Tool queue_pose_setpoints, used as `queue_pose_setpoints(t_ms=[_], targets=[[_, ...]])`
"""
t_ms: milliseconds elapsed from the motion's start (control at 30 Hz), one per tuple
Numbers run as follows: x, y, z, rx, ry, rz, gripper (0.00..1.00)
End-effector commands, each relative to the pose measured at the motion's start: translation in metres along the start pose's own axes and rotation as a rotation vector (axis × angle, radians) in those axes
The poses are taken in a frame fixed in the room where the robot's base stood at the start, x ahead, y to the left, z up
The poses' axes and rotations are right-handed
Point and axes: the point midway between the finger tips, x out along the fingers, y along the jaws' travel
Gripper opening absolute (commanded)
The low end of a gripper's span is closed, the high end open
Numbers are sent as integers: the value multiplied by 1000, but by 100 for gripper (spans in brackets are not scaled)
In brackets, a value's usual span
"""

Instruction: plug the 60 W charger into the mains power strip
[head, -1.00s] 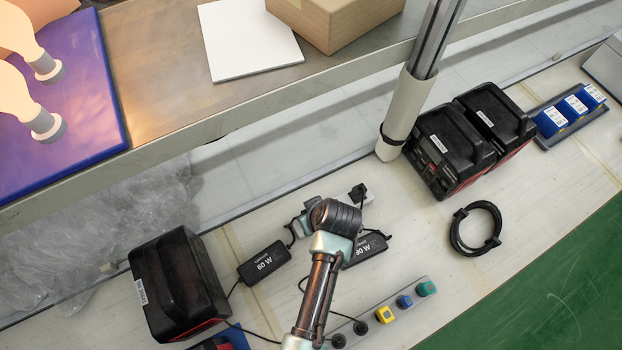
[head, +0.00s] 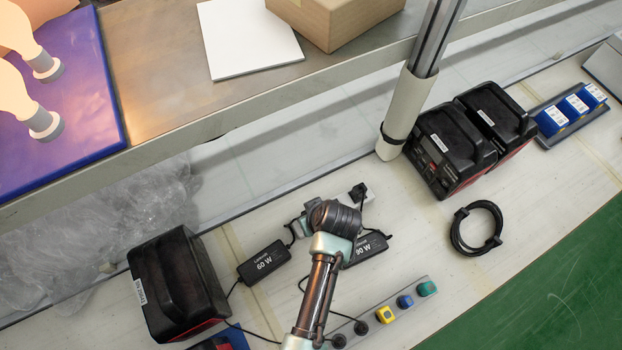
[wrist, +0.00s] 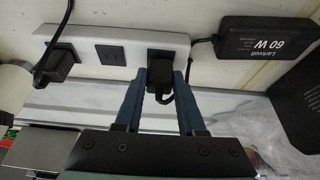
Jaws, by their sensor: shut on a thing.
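The 60 W charger (head: 264,262) is a black brick lying on the bench; it also shows at upper right in the wrist view (wrist: 262,50). The white mains power strip (wrist: 110,52) runs across the top of the wrist view; its right end (head: 369,199) shows past my arm in the head view. My gripper (wrist: 160,82) is shut on a black plug (wrist: 160,70) at the strip's right socket. A cable runs from the charger towards this plug. I cannot tell how deep the plug sits. The fingers are mostly hidden in the head view.
Another black plug (wrist: 60,63) is in the strip's left socket, with an empty socket (wrist: 110,53) between. A 90 W charger (head: 368,248) lies beside my arm. Black battery packs (head: 178,283), a coiled cable (head: 476,228), a button panel (head: 405,302) and a post (head: 405,108) stand around.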

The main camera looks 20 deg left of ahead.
Motion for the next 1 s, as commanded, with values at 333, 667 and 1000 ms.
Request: queue_pose_setpoints(t_ms=[333, 667, 1000], targets=[[2, 0, 0, 0, 1, 1, 0], [3, 0, 1, 0, 1, 1, 0], [6, 0, 2, -1, 1, 1, 55]])
